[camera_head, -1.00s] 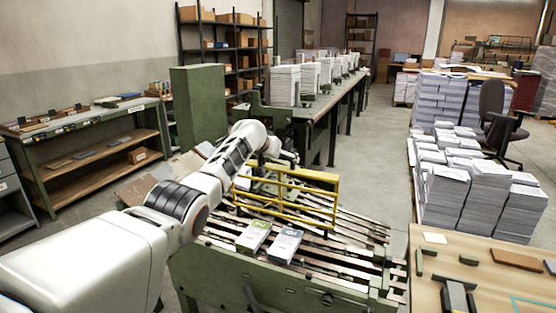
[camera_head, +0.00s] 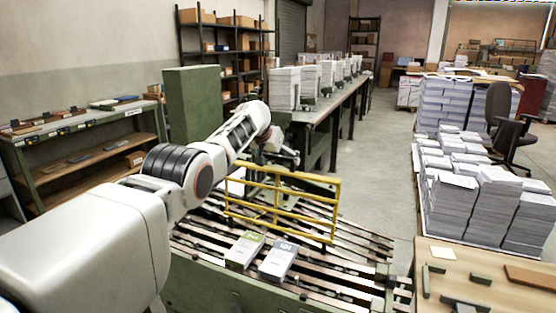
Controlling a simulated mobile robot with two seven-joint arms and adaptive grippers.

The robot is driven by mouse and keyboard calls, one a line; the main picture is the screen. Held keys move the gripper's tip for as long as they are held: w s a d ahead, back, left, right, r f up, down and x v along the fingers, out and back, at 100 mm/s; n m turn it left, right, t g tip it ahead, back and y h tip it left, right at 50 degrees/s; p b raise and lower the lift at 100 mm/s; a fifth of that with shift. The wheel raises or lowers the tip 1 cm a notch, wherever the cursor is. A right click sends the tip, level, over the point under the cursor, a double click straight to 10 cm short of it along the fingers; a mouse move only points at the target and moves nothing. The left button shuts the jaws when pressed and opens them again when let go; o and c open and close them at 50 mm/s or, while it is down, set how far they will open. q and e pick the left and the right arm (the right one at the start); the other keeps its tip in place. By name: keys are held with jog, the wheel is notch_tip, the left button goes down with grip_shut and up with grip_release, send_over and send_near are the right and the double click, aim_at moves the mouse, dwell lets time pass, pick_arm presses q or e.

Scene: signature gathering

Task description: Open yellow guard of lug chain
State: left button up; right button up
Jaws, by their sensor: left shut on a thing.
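The yellow guard (camera_head: 279,208) is a barred frame standing over the slatted lug chain (camera_head: 330,268), seen in the middle of the head view. My left arm reaches in from the left, and my left gripper (camera_head: 284,160) is at the guard's upper rail, shut on it. The fingertips are small and partly hidden behind the wrist, so the exact contact is hard to see. Two printed stacks, one with a green top (camera_head: 245,250) and one grey-white (camera_head: 278,262), lie on the chain in front of the guard. My right gripper is not in view.
A green machine cabinet (camera_head: 194,105) stands behind my arm. A long table with paper stacks (camera_head: 284,88) runs back from the machine. Tall paper piles (camera_head: 480,205) and a wooden table (camera_head: 440,258) are on the right. The grey floor aisle between is clear.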

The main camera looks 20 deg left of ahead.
pick_arm(q)
jog(key=shift+w+r, duration=0.1)
jog(key=shift+r, duration=0.3)
jog(key=o, duration=1.3)
jog(key=shift+c, duration=0.2)
jog(key=shift+f, duration=0.25)
